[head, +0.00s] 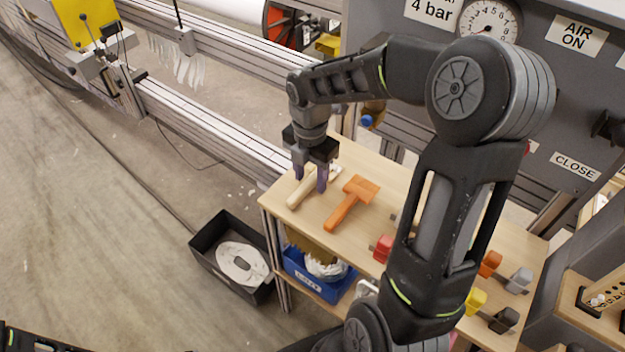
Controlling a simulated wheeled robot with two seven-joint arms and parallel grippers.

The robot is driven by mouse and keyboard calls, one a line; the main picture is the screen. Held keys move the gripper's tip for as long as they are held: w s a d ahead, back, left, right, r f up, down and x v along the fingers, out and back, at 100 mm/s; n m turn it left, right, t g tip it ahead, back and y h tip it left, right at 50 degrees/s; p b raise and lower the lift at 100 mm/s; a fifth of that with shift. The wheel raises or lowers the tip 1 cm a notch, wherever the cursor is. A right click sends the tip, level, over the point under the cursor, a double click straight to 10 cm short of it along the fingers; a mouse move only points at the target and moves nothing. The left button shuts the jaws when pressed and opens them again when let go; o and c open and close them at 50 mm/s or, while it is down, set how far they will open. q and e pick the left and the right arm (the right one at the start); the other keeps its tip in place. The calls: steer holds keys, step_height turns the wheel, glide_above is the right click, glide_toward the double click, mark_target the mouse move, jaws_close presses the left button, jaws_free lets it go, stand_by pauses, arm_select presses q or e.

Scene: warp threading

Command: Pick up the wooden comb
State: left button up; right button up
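A pale wooden tool (300,195), which I take for the wooden comb, lies on the light wooden shelf top (403,178) near its left corner. Its handle points to the lower left; its upper end is partly hidden by my gripper. My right gripper (311,184) points down over it, with one purple finger on each side. The fingers stand apart, with a gap wider than the handle, and I see no clear grip. My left gripper is not in view; only dark arm parts show at the bottom left.
An orange tool (351,203) lies close to the right of the wooden one. Red (382,248), orange, yellow and grey pieces sit farther right, partly behind my arm. A black bin (205,234) stands on the floor, and a blue box (309,283) sits on the lower shelf.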

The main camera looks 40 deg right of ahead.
mark_target(310, 179)
jaws_close()
stand_by(0.4)
steer(key=shift+r, duration=0.1)
